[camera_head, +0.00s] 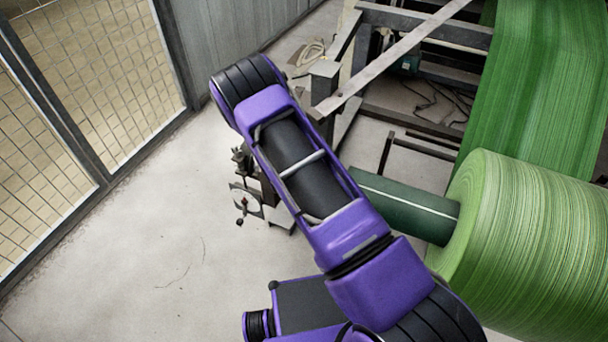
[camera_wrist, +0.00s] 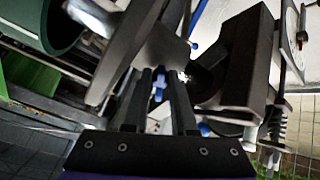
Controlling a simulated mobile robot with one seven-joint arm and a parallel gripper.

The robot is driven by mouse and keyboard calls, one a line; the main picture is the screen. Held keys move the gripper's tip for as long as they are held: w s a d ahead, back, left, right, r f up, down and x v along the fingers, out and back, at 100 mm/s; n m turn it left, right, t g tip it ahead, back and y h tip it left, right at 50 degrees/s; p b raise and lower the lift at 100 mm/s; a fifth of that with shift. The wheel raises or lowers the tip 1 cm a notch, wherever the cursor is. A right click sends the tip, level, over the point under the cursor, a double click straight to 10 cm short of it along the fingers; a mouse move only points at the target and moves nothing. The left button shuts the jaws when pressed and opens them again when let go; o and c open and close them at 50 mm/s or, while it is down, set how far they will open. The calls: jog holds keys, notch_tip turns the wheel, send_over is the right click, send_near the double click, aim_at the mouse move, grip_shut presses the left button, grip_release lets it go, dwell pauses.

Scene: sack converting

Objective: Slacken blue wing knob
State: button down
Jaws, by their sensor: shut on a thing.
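In the wrist view my gripper (camera_wrist: 160,73) reaches forward with its two dark fingers close together. A small blue part, apparently the wing knob (camera_wrist: 159,86), shows between the fingers, and they are shut on it. Its wings and stem are mostly hidden, so I cannot tell its turn angle. Grey and black metal blocks of the machine crowd both sides of the fingers. In the head view my purple arm covers the gripper and the knob.
A green woven roll (camera_head: 530,240) sits on a dark green core (camera_head: 410,207) at right. A stand with a round white dial (camera_head: 246,200) is left of my arm. Steel frame beams (camera_head: 400,55) lie behind. A mesh fence (camera_head: 90,80) stands left; the floor between is clear.

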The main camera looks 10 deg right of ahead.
jog(key=shift+n, duration=1)
jog(key=shift+y, duration=0.3)
jog(key=c, duration=0.7)
grip_release()
jog(key=shift+r, duration=0.1)
jog(key=p+v, duration=0.2)
jog(key=v, duration=1.5)
jog(key=shift+s+p, duration=0.1)
jog(key=shift+p, duration=0.25)
jog(key=shift+a, duration=0.1)
